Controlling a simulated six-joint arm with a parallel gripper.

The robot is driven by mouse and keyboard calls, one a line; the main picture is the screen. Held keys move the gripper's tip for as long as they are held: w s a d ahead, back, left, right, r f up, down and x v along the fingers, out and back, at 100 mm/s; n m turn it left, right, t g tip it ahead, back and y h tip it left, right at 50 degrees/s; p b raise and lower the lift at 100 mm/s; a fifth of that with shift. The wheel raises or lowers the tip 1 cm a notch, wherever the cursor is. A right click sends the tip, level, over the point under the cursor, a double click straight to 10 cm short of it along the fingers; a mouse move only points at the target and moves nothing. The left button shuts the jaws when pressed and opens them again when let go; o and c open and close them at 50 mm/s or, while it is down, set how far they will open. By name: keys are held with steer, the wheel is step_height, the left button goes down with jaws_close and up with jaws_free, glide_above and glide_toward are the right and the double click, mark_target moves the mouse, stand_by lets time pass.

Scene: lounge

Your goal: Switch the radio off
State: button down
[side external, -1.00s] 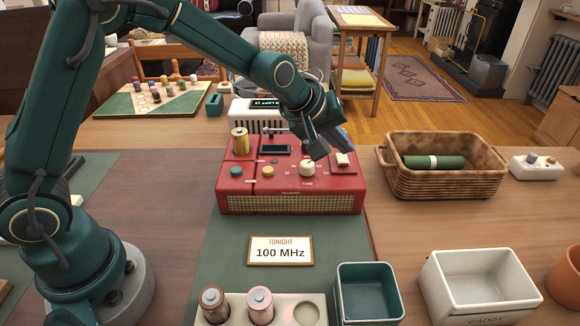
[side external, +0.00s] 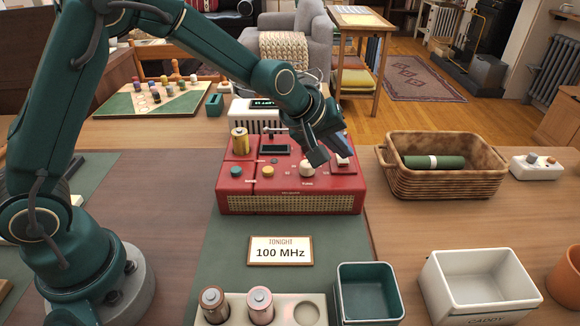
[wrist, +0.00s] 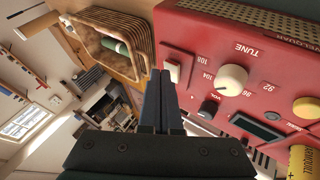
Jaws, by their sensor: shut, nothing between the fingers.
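The red radio (side external: 290,205) stands on the green mat, with a cream tuning knob (side external: 307,170), a dark display (side external: 275,149) and coloured buttons on top. A pale rocker switch (side external: 343,163) sits at its right end, partly covered by my gripper (side external: 325,156). In the wrist view the switch (wrist: 171,72) shows right beside the tips of my gripper (wrist: 162,74). My gripper is shut and empty, pointing down over the radio's right part. I cannot tell whether the fingertips touch the switch. A small dark volume knob (wrist: 208,109) is near the fingers.
A battery (side external: 240,141) stands upright on the radio's left. A wicker basket (side external: 445,185) with a green roll is to the right. A card (side external: 280,251) reading 100 MHz, a green bin (side external: 368,312) and a white caddy (side external: 480,305) are in front.

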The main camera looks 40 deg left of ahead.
mark_target(339, 160)
steer(key=shift+f, duration=0.25)
steer(key=shift+r, duration=0.1)
stand_by(0.4)
steer(key=shift+a+r, duration=0.1)
steer(key=shift+r, duration=0.55)
steer(key=shift+r, duration=0.1)
steer(key=shift+w+a+r, duration=0.15)
steer(key=shift+r, duration=1.05)
steer(key=shift+w+a+r, duration=0.1)
steer(key=shift+w+r, duration=0.05)
steer(key=shift+r, duration=1)
